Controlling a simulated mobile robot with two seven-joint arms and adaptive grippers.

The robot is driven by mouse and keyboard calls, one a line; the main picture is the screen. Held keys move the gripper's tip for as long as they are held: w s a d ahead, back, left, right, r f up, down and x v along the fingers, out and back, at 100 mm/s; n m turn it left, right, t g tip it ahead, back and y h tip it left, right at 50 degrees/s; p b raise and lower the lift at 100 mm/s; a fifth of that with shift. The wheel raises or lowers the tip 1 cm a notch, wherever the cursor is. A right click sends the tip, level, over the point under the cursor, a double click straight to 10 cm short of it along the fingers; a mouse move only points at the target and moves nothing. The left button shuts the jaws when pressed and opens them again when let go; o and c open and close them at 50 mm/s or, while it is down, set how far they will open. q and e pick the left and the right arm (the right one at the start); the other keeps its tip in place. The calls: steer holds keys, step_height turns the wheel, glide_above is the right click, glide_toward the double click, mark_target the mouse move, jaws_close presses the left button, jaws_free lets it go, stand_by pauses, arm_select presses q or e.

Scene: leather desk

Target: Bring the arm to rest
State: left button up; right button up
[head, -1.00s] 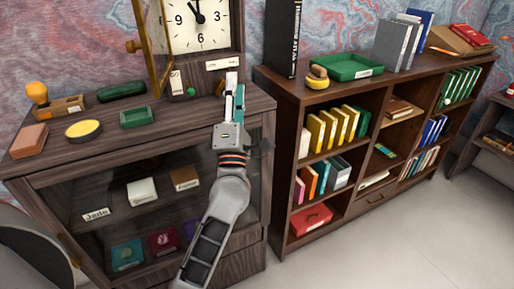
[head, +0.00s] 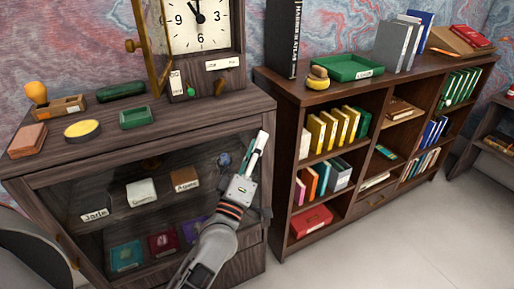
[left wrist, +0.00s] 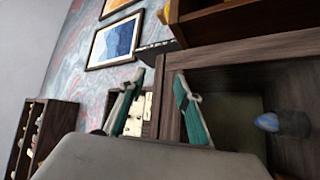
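My left gripper (head: 258,150) is in front of the right part of the dark wooden cabinet (head: 200,118), below its top edge, and tilts up to the right. In the left wrist view its two teal-padded fingers (left wrist: 158,105) stand apart with nothing held between them. In the head view the fingers overlap, so the gap hardly shows. My left arm comes up from the bottom of the head view. My right gripper is in neither view.
A clock (head: 197,27) with an open door stands on the cabinet. Trays, a yellow-lidded tin (head: 83,128) and a stamp (head: 37,93) are to its left. A bookcase (head: 285,160) stands close to the gripper's right. A small blue object (head: 224,160) is behind the gripper. Floor at lower right is clear.

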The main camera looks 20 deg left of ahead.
arm_select(q)
steer(key=shift+d+f, duration=0.1)
steer(key=shift+f, duration=0.15)
stand_by(0.3)
